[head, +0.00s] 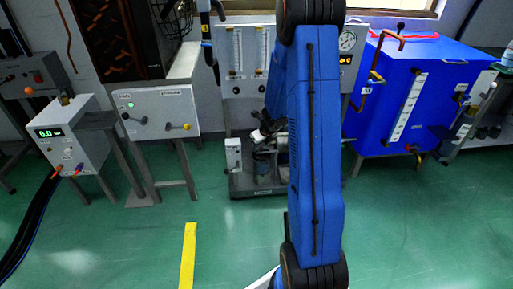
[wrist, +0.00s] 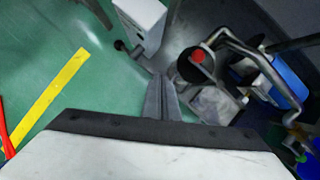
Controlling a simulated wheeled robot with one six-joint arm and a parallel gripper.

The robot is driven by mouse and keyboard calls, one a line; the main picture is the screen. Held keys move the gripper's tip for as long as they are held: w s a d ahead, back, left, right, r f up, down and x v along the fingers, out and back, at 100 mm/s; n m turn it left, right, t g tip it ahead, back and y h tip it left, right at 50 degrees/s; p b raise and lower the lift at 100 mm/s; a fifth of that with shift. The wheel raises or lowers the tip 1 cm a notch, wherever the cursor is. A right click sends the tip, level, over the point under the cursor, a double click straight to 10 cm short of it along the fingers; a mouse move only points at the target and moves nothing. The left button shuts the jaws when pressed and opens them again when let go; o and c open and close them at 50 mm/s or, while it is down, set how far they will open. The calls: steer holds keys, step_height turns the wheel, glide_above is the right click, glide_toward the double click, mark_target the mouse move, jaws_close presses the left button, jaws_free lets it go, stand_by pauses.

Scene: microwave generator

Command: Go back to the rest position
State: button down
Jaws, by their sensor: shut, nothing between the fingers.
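My gripper (wrist: 163,84) shows in the wrist view as two grey fingers side by side, shut with nothing between them. It points down over the floor, beside a low pump-like assembly (wrist: 205,65) with a red round cap. In the head view my blue arm stands tall across the middle and hides part of the bench behind it. The gripper cannot be made out clearly in the head view.
A grey box with a green display (head: 70,133) and a white panel box (head: 157,113) stand at left. A blue tank (head: 390,85) stands at right. The low pump unit (head: 262,178) is on the floor behind my arm. Green floor (head: 120,240) with a yellow stripe (head: 188,255) is clear in front.

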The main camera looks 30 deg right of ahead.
stand_by(0.4)
steer(key=s+a+r+n+y, duration=0.1)
steer(key=s+a+r+n, duration=0.5)
steer(key=a+r+n, duration=0.4)
steer(key=s+a+r+n+y, duration=0.1)
steer(key=s+a+r+n, duration=0.4)
steer(key=a+r+n, duration=0.6)
steer(key=s+r+n+h, duration=0.1)
steer(key=s+r+n, duration=0.2)
steer(key=s, duration=0.6)
steer(key=s+a+r+n, duration=0.1)
steer(key=s+r+n, duration=0.2)
steer(key=s+n, duration=0.3)
steer(key=s+a+r+n+h, duration=0.1)
steer(key=s+r+n, duration=0.2)
steer(key=s, duration=0.8)
steer(key=shift+s+a+n+h, duration=0.2)
steer(key=shift+s+n+h, duration=0.1)
steer(key=shift+n, duration=0.6)
steer(key=shift+w+f+g, duration=0.1)
steer(key=shift+w+g, duration=0.05)
steer(key=shift+g, duration=0.15)
